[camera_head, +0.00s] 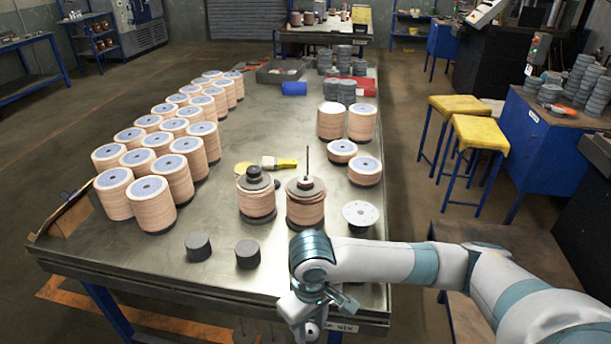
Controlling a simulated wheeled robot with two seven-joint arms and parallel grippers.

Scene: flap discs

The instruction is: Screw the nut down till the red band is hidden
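A stack of tan discs (306,209) stands near the table's front with a thin upright rod (307,157) through it. A dark grey round piece (305,186) lies on top around the rod; I cannot tell whether it is the nut. A similar stack (256,202) to its left has a dark knob-like piece (254,174) on top. I cannot make out a red band on either. My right gripper (311,324) points down at the table's front edge, nearer than the stacks and apart from them. Its finger opening is unclear. My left gripper is not in view.
Two dark cylinders (198,247) (247,254) stand at the front left. A pale round plate (360,213) lies right of the stacks. A yellow-handled brush (279,163) lies behind. Rows of disc stacks (173,176) fill the left side. The table's middle (265,120) is clear.

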